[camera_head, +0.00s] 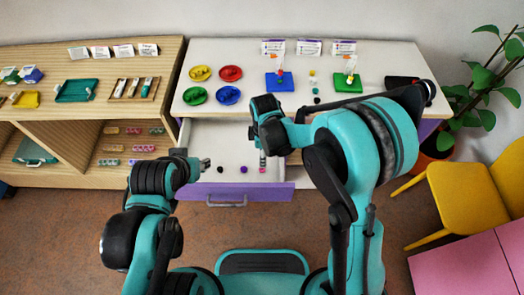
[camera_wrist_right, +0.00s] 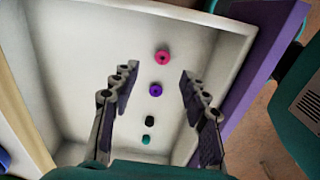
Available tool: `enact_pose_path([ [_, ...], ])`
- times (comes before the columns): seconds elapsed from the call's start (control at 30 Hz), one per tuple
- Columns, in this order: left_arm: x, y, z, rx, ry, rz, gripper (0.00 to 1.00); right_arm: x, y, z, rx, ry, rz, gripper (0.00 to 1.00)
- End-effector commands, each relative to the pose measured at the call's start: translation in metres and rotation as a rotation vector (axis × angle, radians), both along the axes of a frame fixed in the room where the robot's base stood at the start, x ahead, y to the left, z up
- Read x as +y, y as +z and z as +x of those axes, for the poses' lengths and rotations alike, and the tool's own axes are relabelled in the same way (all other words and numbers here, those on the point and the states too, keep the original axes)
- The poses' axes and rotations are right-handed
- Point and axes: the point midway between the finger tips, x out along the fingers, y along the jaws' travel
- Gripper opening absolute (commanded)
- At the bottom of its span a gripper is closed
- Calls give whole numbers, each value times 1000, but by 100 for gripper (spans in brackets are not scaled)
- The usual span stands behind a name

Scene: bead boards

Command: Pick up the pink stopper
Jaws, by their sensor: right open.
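The pink stopper (camera_wrist_right: 162,57) lies on the white floor of the open drawer (camera_wrist_right: 95,35), beyond my fingertips in the right wrist view. In the head view the pink stopper (camera_head: 262,170) shows just below my right gripper (camera_head: 263,160). My right gripper (camera_wrist_right: 155,85) is open and empty, pointing down over the drawer. Its fingers stand apart on either side of the row of stoppers. My left gripper (camera_head: 205,163) is at the drawer's left side; its jaws are too small to read.
A purple stopper (camera_wrist_right: 155,90), a black one (camera_wrist_right: 149,121) and a teal one (camera_wrist_right: 146,139) lie in line with the pink one. The drawer's purple front (camera_head: 235,192) and side walls bound the space. The tabletop above holds coloured dishes (camera_head: 200,73) and bead boards (camera_head: 279,82).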

Motion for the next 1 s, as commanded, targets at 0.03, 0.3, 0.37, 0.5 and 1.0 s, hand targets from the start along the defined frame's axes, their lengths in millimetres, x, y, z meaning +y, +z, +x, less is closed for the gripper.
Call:
enact_pose_path([
  [0.03,0,1,0,0,0,0,40,3,-4,0,7,19,-3,45],
  [0.3,0,-11,-1,1,0,0,40,4,-34,-1,13,37,-5,45],
  [0.37,0,-13,-1,1,0,0,40,4,-39,-1,13,36,-5,45],
  [0.5,0,-24,0,0,0,0,40,4,-56,-5,12,35,-5,45],
  [1.0,0,-37,0,0,0,0,40,3,-84,-7,12,34,-5,31],
])
